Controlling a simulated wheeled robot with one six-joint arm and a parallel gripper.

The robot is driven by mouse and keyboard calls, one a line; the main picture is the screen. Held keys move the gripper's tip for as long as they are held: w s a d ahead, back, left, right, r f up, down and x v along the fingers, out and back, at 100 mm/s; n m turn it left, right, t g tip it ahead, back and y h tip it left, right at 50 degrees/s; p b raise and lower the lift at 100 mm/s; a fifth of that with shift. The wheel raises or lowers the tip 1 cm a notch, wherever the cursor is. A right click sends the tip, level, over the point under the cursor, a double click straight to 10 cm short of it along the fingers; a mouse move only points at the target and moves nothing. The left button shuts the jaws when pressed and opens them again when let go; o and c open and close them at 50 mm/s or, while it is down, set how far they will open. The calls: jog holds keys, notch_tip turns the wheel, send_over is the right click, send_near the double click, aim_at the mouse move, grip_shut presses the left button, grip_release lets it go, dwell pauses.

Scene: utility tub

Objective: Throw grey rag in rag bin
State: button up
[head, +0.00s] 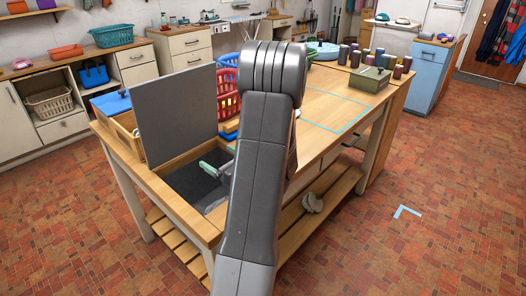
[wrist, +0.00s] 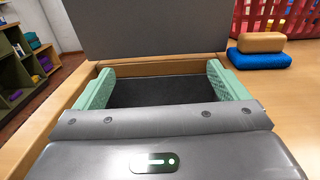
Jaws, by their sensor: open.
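My gripper (wrist: 160,88) is open, with its two pale green fingers spread wide and nothing between them. It is over a dark-floored recess (wrist: 165,92) in the wooden bench, which has a raised grey lid (wrist: 150,28) behind it. In the head view the gripper is partly hidden by my arm, beside the recess (head: 180,182) and the grey lid (head: 176,112). No bin is clearly marked as the rag bin.
A red basket (head: 228,92) stands behind the recess. A yellow sponge (wrist: 262,42) lies on a blue one (wrist: 258,60) on the right. A green box (head: 369,79) and several spools stand at the bench's far end. The floor at right is mostly clear.

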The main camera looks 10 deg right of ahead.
notch_tip(320, 180, up, 9)
dwell(0.4)
jog(key=shift+f, duration=0.1)
notch_tip(320, 180, down, 10)
notch_tip(320, 180, up, 5)
jog(key=p, duration=0.3)
dwell(0.4)
